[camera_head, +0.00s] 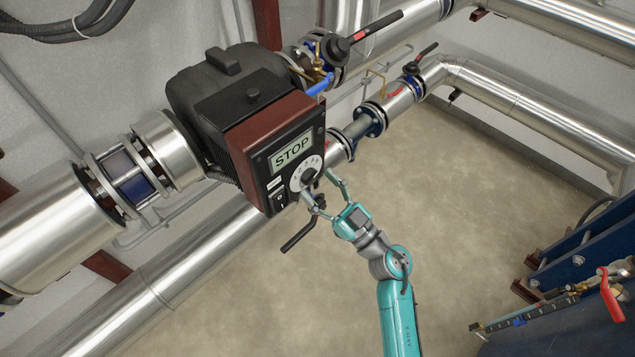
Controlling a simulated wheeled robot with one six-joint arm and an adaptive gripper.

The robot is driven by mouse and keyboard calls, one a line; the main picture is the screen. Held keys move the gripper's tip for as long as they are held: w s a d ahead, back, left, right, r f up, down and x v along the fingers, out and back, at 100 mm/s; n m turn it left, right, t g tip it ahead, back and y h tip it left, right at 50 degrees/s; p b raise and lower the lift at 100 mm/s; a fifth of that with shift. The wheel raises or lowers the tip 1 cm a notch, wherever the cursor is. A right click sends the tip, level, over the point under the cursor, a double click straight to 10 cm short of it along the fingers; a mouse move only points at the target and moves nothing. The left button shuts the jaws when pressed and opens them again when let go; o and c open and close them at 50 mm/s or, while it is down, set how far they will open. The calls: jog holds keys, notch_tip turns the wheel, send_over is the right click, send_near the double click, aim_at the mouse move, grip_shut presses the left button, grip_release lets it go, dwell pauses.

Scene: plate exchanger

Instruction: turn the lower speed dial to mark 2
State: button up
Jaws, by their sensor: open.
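The pump control box (292,168) is dark with red-brown sides, and its display reads STOP. The mark the knob points to is too small to read. My gripper (322,196) is open, with its fingers spread just below and right of the dial. One finger is near the dial's lower edge, the other to its right. I cannot tell whether either finger touches the knob.
A small dark switch (278,197) sits left of the dial. A black lever handle (298,238) hangs below the box. Black-handled valves (368,32) and silver pipes (520,95) lie behind. A blue frame with a red handle (611,295) stands at right. The floor between is clear.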

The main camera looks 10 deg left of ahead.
jog(key=shift+w+a+r, duration=0.2)
jog(key=shift+w+a, duration=0.1)
jog(key=shift+a, duration=0.15)
jog(key=c, duration=1.1)
jog(key=shift+c, duration=0.2)
